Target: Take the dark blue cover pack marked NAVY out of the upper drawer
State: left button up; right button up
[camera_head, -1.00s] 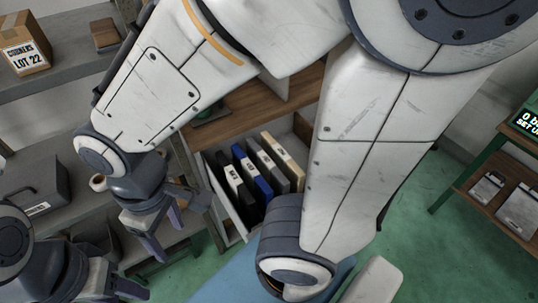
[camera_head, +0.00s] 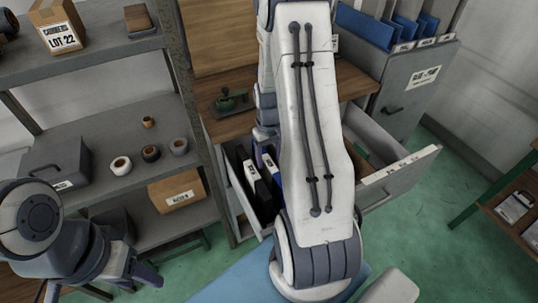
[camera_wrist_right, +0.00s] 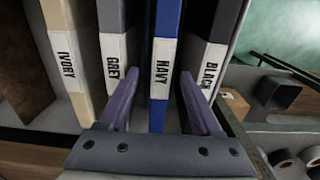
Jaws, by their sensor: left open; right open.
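The dark blue cover pack marked NAVY (camera_wrist_right: 163,65) stands upright in the open drawer (camera_wrist_right: 235,60), between the GREY pack (camera_wrist_right: 116,55) and the BLACK pack (camera_wrist_right: 212,62). My right gripper (camera_wrist_right: 160,78) is open, with one finger on each side of the NAVY pack near its label; I cannot tell whether they touch it. My left gripper (camera_head: 122,287) is open and empty at the lower left, away from the drawer.
An IVORY pack (camera_wrist_right: 65,60) stands beside the grey one. Shelves (camera_head: 120,135) with tape rolls and boxes stand at left. A green stamp tool (camera_head: 229,99) is on the wooden top. Another open drawer (camera_head: 405,170) and a grey file box (camera_head: 418,88) are at right.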

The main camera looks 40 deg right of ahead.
aim_at(272, 182)
notch_tip(272, 182, down, 10)
jog(key=shift+a+r, duration=0.1)
dwell(0.4)
grip_shut()
jog(key=shift+s, duration=0.1)
jog(key=shift+s+a+r, duration=0.1)
jog(key=shift+s+a, duration=0.05)
jog(key=shift+s, duration=0.45)
jog(key=shift+s+a+r, duration=0.1)
jog(key=shift+s+a, duration=0.05)
jog(key=shift+s, duration=0.4)
jog(key=shift+s+a, duration=0.15)
jog(key=shift+s, duration=0.55)
jog(key=shift+s+a, duration=0.15)
jog(key=shift+s, duration=0.55)
jog(key=shift+r, duration=0.1)
